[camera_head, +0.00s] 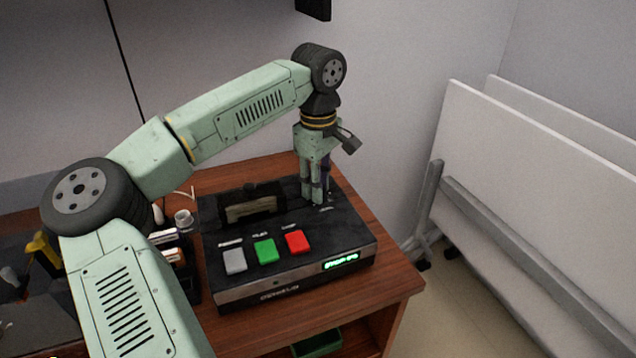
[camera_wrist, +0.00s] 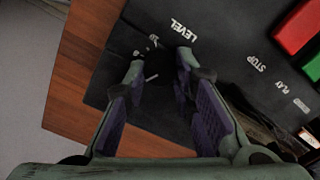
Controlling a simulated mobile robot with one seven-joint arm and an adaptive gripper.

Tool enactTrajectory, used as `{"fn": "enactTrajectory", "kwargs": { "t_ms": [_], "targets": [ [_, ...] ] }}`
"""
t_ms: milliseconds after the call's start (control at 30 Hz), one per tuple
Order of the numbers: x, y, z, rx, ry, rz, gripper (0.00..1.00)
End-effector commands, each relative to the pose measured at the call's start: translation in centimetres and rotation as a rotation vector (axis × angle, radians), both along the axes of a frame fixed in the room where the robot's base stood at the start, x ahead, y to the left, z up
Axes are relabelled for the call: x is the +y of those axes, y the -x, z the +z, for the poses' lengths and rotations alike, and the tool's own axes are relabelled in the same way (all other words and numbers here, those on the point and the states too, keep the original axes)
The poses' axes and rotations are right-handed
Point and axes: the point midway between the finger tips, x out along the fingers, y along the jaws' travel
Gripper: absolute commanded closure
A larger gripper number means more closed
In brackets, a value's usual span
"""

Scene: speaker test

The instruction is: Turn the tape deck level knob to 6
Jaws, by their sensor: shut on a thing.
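The tape deck (camera_head: 262,285) is a black box with a silver front edge on a wooden cabinet. It also shows in the wrist view (camera_wrist: 235,70). My gripper (camera_head: 314,196) points down at the deck's back right corner. In the wrist view my gripper's fingertips (camera_wrist: 160,68) are at the dark level knob (camera_wrist: 158,66), beside the white word LEVEL, and are shut on it. A few small white scale marks show near the left fingertip, too blurred to read.
Grey (camera_head: 234,261), green (camera_head: 265,251) and red (camera_head: 298,242) buttons line the deck's front, left of a lit green display (camera_head: 341,261). A cassette window (camera_head: 252,207) stands behind them. White folded panels (camera_head: 530,170) lean at the right. The cabinet top (camera_head: 385,265) is bare right of the deck.

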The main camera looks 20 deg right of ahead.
Motion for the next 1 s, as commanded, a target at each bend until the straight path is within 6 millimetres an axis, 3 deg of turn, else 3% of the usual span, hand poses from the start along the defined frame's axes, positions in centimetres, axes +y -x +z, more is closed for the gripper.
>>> {"fn": "enactTrajectory", "kwargs": {
  "t_ms": [200, 233, 533, 833, 1000],
  "targets": [
    [0.0, -0.1, 0.1, -0.002, 0.001, 0.002, 1.00],
    [0.0, -0.1, 0.1, -0.003, 0.000, 0.002, 0.75],
    [0.0, 0.0, 0.0, -0.001, 0.000, 0.002, 0.56],
    [0.0, 0.0, 0.1, -0.001, 0.000, 0.002, 0.56],
    [0.0, -0.1, 1.8, -0.004, 0.000, 0.003, 0.56]
  ]
}}
